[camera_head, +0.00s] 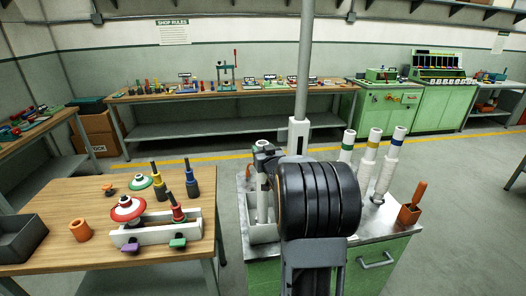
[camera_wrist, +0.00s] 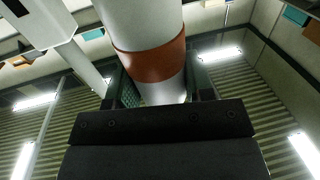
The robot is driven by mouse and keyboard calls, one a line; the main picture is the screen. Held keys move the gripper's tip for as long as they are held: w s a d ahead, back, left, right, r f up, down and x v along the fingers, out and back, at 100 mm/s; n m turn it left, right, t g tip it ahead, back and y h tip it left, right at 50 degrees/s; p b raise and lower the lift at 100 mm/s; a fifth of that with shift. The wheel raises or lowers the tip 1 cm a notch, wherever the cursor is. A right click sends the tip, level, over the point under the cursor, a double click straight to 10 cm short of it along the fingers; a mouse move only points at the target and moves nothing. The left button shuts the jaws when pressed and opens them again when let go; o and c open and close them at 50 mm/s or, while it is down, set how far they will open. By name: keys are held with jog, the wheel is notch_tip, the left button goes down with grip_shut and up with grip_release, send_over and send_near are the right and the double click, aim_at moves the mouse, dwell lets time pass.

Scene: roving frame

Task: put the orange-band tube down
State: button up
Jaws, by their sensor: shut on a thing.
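The orange-band tube (camera_wrist: 150,60) is white with a wide orange-brown band and fills the upper middle of the wrist view. My gripper (camera_wrist: 162,90) is shut on it just below the band, with one dark finger on each side. The tube's lower end is hidden behind the gripper's black body. In the head view my black arm link covers much of the green cabinet's top (camera_head: 383,222). A white upright piece (camera_head: 262,200) shows left of the link above a white holder (camera_head: 264,233); I cannot tell whether it is the held tube. No orange band shows there.
White tubes with green (camera_head: 347,146), yellow (camera_head: 372,144) and blue (camera_head: 396,142) bands stand on the cabinet's right side. A grey pole (camera_head: 305,60) rises behind my arm. A wooden table (camera_head: 60,192) with parts stands left.

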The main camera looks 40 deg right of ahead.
jog(key=o, duration=1.3)
jog(key=b+v, duration=0.2)
jog(key=v, duration=1)
jog(key=s+a+f+n+g+y, duration=0.1)
jog(key=s+a+f+g, duration=0.2)
jog(key=a, duration=0.4)
jog(key=s+a+f+n+g+y, duration=0.1)
jog(key=s+a+f+g+y, duration=0.1)
jog(key=s+a+g, duration=0.3)
jog(key=s+a+f+n+g+y, duration=0.1)
jog(key=s+a+f+g, duration=0.3)
jog(key=a, duration=0.7)
jog(key=shift+s+g+y, duration=0.6)
jog(key=shift+s, duration=0.1)
